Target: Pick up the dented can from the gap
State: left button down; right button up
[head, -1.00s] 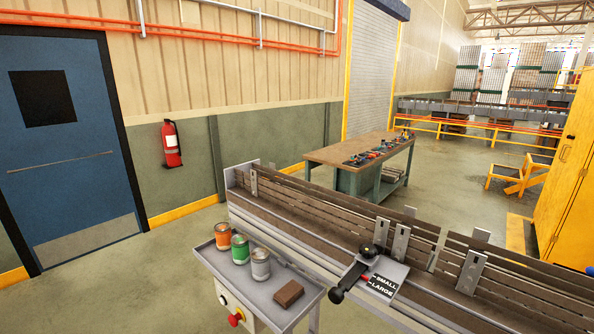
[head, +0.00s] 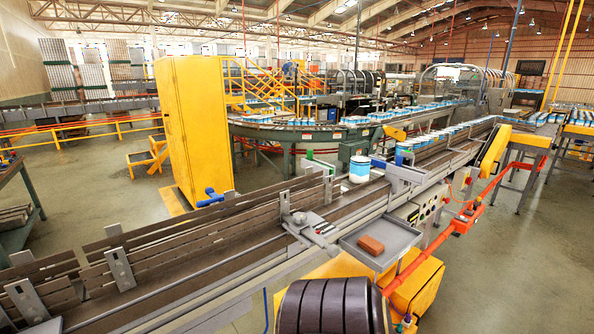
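A white can with a blue band (head: 359,168) stands on the near conveyor (head: 262,240), just left of a grey metal bracket (head: 405,174). It is too small to tell whether it is dented. More blue and white cans (head: 433,143) stand in a row farther along the line, and others (head: 300,122) ride the curved conveyor behind. I cannot single out the gap or a dented can. Neither of my grippers is in view.
A grey tray (head: 352,243) beside the conveyor holds a brown block (head: 370,245). A lever device (head: 312,228) sits on the conveyor edge. A yellow cabinet (head: 195,125) stands behind. A dark ribbed cylinder (head: 325,306) is at the bottom. Open floor lies at right.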

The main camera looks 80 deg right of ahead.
aim_at(360, 165)
jog(key=z, duration=3)
